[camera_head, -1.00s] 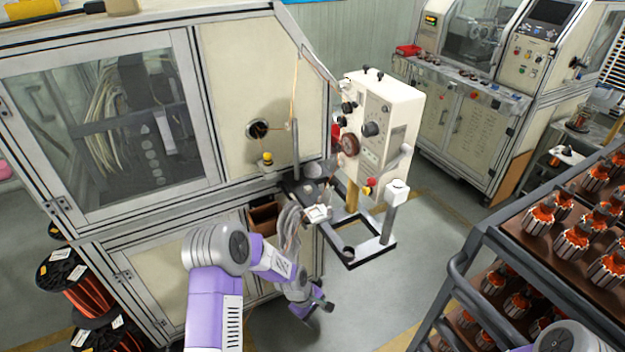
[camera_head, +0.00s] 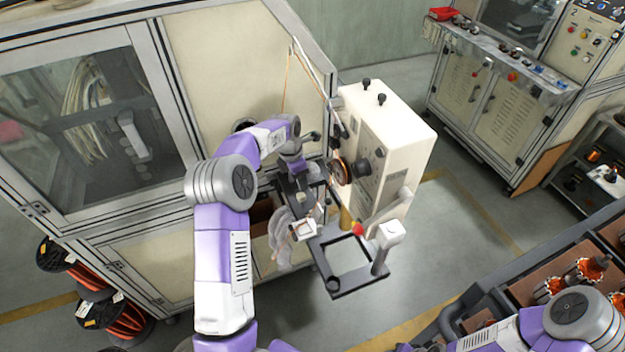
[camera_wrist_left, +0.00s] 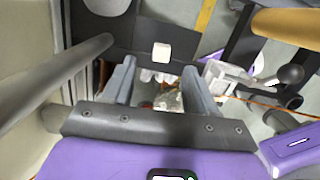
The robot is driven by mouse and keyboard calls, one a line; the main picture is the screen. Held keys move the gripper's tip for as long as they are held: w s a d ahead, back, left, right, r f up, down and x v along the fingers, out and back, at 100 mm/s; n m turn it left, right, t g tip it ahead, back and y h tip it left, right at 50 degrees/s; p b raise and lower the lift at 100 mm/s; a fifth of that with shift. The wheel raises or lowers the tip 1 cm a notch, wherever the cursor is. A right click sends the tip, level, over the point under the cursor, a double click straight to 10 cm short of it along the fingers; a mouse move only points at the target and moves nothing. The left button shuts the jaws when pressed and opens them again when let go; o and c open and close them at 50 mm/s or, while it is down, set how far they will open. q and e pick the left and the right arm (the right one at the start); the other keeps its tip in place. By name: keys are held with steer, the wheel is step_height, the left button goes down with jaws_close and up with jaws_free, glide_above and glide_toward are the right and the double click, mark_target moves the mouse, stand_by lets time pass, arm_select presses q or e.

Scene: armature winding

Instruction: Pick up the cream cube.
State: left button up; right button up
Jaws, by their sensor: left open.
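The cream cube (camera_wrist_left: 162,52) sits on a dark plate (camera_wrist_left: 190,36) in the left wrist view. My left gripper (camera_wrist_left: 160,66) is open. Its two fingers point toward the plate, and the cube shows just beyond and between the fingertips, apart from both. In the head view my left gripper (camera_head: 298,180) is over the dark shelf of the winding machine, and the arm and gripper partly cover that spot, so the cube is hard to make out there. My right arm shows at the lower right, but its gripper is out of frame.
A cream control box (camera_head: 385,140) stands right beside the left gripper. A black square frame (camera_head: 335,285) juts out below it, with a white block (camera_head: 391,233) on a post. Pale cables (camera_head: 281,235) hang under the shelf. A rack of armatures (camera_head: 590,270) stands at the right.

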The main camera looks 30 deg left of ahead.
mark_target(301, 194)
arm_select(q)
steer(key=shift+w+f, duration=0.15)
steer(key=shift+f, duration=0.2)
steer(key=f, duration=0.1)
steer(key=s+f, duration=0.1)
steer(key=shift+d+f+p, duration=0.1)
steer(key=shift+f+p, duration=0.2)
steer(key=shift+p, duration=0.1)
steer(key=f, duration=0.3)
steer(key=shift+w+d+f+p, duration=0.15)
steer(key=shift+w+f+p, duration=0.2)
steer(key=shift+f, duration=0.05)
arm_select(e)
steer(key=shift+s+r, duration=0.35)
steer(key=shift+r, duration=0.45)
arm_select(q)
jaws_close()
